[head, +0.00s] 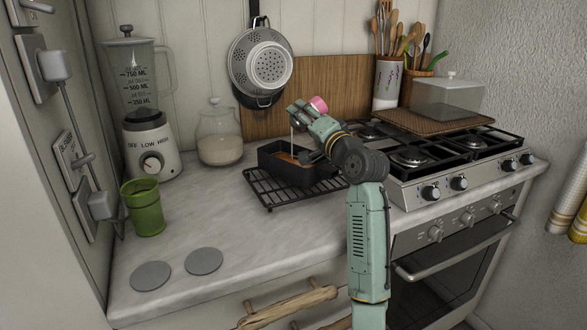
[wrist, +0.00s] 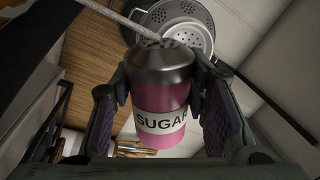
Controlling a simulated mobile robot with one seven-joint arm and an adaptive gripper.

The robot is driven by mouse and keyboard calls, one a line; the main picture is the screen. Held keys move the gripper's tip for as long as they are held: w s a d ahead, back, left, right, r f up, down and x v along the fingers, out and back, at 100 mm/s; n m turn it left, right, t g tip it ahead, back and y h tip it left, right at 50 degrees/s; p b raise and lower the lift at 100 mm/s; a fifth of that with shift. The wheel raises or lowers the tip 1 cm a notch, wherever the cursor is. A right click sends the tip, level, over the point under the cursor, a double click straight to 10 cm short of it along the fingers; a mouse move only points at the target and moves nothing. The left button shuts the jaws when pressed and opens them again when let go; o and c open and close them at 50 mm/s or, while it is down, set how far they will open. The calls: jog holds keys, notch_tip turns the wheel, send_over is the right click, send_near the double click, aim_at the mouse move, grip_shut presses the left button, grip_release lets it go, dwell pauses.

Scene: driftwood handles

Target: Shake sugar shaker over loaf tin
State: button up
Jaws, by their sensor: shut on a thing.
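The sugar shaker (wrist: 160,97) is pink with a white SUGAR label and a perforated silver lid. My gripper (wrist: 165,92) is shut around its sides in the wrist view. In the head view my gripper (head: 303,113) is above the loaf tin, and only the pink end of the shaker (head: 318,104) shows, pointing up and right. The shaker is tipped lid-down. A thin pale stream (head: 291,142) runs down from the lid end to the tin; it also shows in the wrist view (wrist: 118,20). The dark loaf tin (head: 277,168) holds brown contents, partly hidden by my arm.
The tin stands on a black wire rack (head: 262,192). A glass jar (head: 220,140), a blender (head: 150,145) and a green cup (head: 146,208) stand left. The gas stove (head: 440,165) is right; a colander (head: 262,62) hangs behind. The front-left counter has two grey discs (head: 204,261).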

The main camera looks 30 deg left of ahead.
jog(key=shift+f, duration=0.5)
jog(key=shift+r, duration=0.1)
jog(key=shift+r+p, duration=0.65)
jog(key=shift+r, duration=0.1)
jog(key=shift+f, duration=0.2)
jog(key=shift+f+b, duration=0.45)
jog(key=shift+f, duration=0.25)
jog(key=shift+r, duration=0.1)
